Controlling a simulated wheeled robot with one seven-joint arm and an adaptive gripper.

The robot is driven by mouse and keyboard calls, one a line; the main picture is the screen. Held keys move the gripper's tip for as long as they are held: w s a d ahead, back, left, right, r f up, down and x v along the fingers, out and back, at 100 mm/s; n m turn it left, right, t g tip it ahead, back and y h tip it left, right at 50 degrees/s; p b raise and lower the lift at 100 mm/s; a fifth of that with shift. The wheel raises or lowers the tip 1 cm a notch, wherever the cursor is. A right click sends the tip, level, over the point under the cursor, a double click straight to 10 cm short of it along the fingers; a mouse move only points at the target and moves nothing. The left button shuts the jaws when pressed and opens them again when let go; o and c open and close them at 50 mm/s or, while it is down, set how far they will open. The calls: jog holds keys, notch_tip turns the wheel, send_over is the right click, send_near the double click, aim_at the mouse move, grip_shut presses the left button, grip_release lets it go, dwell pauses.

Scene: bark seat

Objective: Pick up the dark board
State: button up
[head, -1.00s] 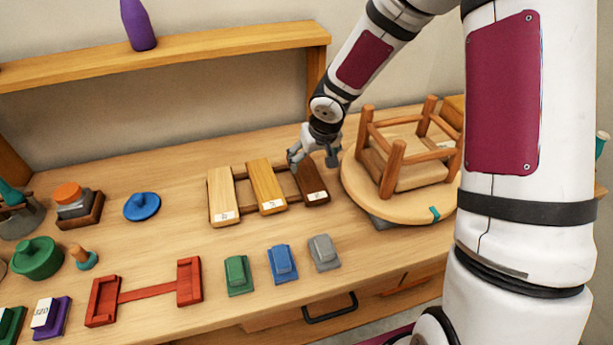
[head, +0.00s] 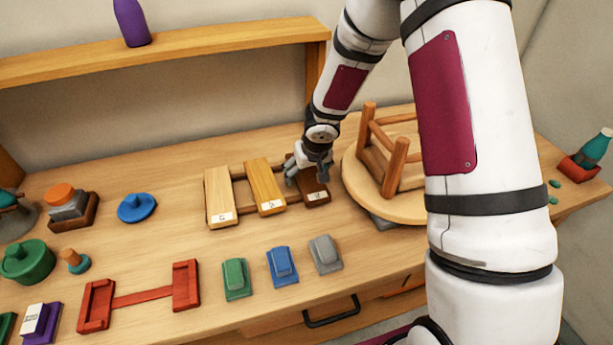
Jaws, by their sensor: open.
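The dark board (head: 315,190) is the rightmost of three boards lying side by side across dark rails on the workbench. A pale label sits at its near end. My gripper (head: 307,181) is open and is at the dark board, with its fingers low over the board's middle and hiding part of it. I cannot tell whether the fingers touch the wood. The yellow board (head: 265,185) and the pale board (head: 219,195) lie to its left.
An upturned round stool (head: 352,185) stands close to the right of the dark board. Grey (head: 325,254), blue (head: 282,265) and green (head: 236,278) blocks sit in front, with a red clamp-like frame (head: 140,297) to the left. A shelf (head: 200,42) runs behind.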

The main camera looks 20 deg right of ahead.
jog(key=c, duration=1.4)
jog(key=shift+r, duration=0.1)
